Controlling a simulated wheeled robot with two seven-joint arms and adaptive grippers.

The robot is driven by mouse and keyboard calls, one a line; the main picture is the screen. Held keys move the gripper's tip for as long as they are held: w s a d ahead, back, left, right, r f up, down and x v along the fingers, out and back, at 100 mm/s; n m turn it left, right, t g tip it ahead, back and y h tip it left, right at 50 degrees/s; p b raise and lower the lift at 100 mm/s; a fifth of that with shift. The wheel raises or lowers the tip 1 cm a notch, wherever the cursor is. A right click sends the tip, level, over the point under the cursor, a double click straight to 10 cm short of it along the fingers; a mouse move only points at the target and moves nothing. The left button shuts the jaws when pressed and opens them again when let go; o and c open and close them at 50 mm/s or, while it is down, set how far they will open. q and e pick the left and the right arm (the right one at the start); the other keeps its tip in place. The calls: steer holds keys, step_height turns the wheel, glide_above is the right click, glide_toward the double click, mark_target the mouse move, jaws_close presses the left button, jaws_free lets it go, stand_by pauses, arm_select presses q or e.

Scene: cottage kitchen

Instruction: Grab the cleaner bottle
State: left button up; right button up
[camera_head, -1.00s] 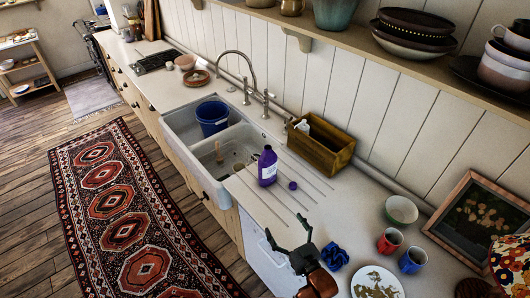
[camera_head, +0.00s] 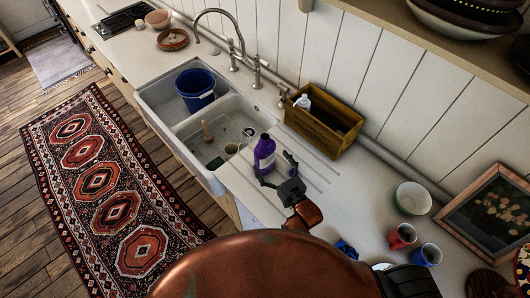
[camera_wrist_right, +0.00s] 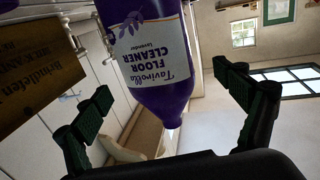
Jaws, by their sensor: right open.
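The cleaner bottle (camera_head: 264,155) is purple with a white label and stands on the counter beside the sink's right edge. In the wrist view the bottle (camera_wrist_right: 180,88) appears upside down, its label reading "Floor Cleaner". My right gripper (camera_head: 274,166) is open and empty, right at the near side of the bottle. In the wrist view its fingers (camera_wrist_right: 163,88) are spread to either side of the bottle, with a gap on both sides. The gripper partly covers the bottle's lower part in the head view. My left gripper is not in view.
The sink (camera_head: 238,106) with a blue bucket (camera_head: 195,88) lies left of the bottle. A wooden box (camera_head: 323,126) stands behind it, against the wall. A green bowl (camera_head: 412,198), a red cup (camera_head: 402,236) and a blue cup (camera_head: 428,255) stand to the right.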

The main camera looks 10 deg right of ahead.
mark_target(269, 157)
steer(key=p+x, duration=0.1)
steer(key=x, duration=0.3)
steer(key=shift+w+r, duration=0.15)
steer(key=shift+w, duration=0.3)
steer(key=shift+w+a, duration=0.1)
steer(key=shift+w, duration=0.3)
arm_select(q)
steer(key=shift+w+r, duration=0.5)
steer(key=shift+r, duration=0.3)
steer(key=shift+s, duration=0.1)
arm_select(e)
steer(key=shift+c, duration=0.5)
steer(key=shift+c, duration=0.9)
steer(key=c, duration=1.3)
steer(key=shift+r, duration=0.15)
